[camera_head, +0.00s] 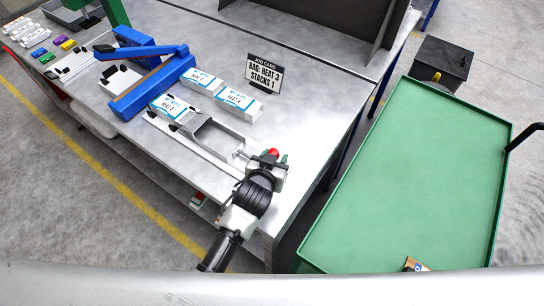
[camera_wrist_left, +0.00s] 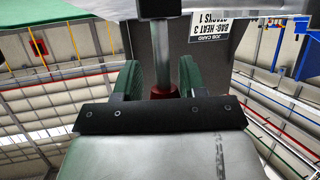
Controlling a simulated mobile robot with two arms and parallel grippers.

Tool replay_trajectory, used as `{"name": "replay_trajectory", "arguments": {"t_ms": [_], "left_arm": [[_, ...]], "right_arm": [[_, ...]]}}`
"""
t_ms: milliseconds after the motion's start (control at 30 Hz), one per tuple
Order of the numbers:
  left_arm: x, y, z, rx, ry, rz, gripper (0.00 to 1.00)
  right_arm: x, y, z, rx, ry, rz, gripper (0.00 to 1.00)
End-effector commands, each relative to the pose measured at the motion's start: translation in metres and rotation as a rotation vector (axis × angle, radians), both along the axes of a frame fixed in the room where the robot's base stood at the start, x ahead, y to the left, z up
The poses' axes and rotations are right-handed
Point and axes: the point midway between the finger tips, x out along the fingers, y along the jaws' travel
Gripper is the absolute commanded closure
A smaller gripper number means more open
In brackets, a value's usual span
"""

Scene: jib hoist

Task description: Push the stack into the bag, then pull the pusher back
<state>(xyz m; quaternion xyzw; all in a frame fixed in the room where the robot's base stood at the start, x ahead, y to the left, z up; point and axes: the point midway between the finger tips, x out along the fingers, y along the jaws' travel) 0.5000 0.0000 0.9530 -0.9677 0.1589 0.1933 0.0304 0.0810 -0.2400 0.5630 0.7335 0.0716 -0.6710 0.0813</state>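The pusher (camera_head: 216,136) is a grey metal frame on a rail along the bench, with a rod ending in a red knob (camera_head: 272,152). My left gripper (camera_head: 275,160) is at the knob. The stack (camera_head: 170,107), a white block labelled HEAT 3, lies in line with the pusher, beside the blue sealer (camera_head: 152,85). I cannot make out the bag. My right gripper is out of view.
Two more labelled white stacks (camera_head: 203,82) (camera_head: 238,104) lie beside the rail. A job card (camera_head: 264,74) reading "BAG: HEAT 3, STACKS 1" stands behind them. A green-topped cart (camera_head: 420,190) stands right of the bench, across a gap. The bench's front right is clear.

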Motion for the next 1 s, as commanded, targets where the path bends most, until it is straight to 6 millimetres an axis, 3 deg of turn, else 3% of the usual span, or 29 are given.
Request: {"name": "replay_trajectory", "arguments": {"t_ms": [367,800,1000], "left_arm": [[-0.009,0.003,0.002,-0.002,0.001,0.000,0.61],[-0.076,0.026,0.031,-0.001,0.002,0.001,0.61],[-0.092,0.032,0.039,0.001,0.001,0.001,0.61]], "right_arm": [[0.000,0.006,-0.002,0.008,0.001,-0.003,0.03],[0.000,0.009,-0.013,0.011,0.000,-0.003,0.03],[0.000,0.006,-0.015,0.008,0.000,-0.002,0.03]]}}
